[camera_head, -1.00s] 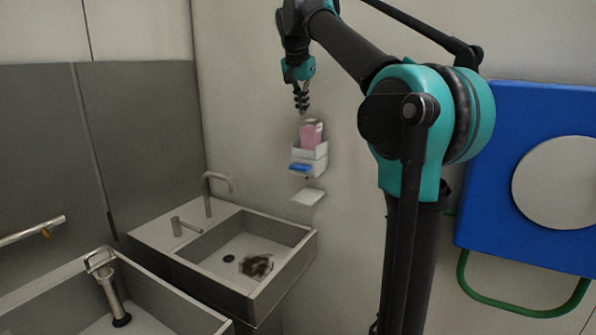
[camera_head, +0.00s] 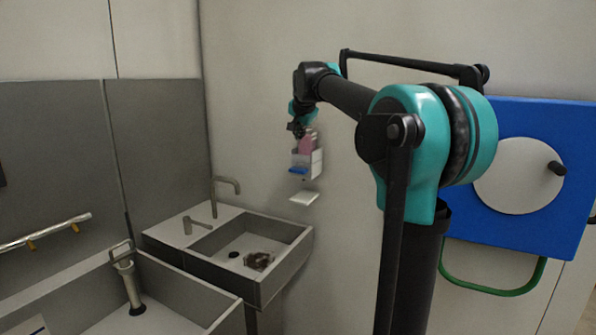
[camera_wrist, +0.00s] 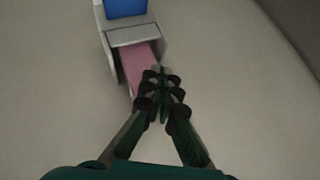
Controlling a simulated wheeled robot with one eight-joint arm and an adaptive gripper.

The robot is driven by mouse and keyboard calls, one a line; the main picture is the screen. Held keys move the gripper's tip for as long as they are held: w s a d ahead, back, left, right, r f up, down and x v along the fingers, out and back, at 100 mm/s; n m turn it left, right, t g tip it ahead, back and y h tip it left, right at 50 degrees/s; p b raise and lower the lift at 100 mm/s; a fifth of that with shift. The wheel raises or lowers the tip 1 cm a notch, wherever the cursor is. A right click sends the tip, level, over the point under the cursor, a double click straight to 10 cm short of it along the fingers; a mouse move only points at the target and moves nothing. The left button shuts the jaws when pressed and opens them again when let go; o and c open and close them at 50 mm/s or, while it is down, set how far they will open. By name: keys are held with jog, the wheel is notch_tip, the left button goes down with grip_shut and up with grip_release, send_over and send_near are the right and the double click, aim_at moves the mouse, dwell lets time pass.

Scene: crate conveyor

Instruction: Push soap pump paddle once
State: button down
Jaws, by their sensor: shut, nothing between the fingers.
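The soap dispenser (camera_head: 317,163) is a white wall unit with a pink container (camera_head: 308,142) in its top and a blue paddle (camera_head: 298,171) low on its front. My gripper (camera_head: 296,129) is shut and empty, at the upper left of the pink container in the head view. In the wrist view the shut fingertips (camera_wrist: 158,74) overlap the edge of the pink container (camera_wrist: 136,66). The blue paddle (camera_wrist: 125,8) shows at the top edge there, beyond the white housing (camera_wrist: 103,28). I cannot tell whether the fingers touch the container.
A white drip tray (camera_head: 304,198) sits on the wall below the dispenser. A metal sink (camera_head: 215,252) with a tap (camera_head: 226,183) stands below left, with a dark lump in its basin. A blue panel (camera_head: 572,215) with a green loop is at right.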

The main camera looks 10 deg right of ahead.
aim_at(298, 168)
jog(key=shift+f, duration=4.4)
jog(key=shift+f, duration=0.1)
jog(key=shift+f, duration=0.3)
jog(key=shift+f, duration=0.85)
jog(key=shift+r, duration=1.25)
jog(key=shift+r, duration=2.5)
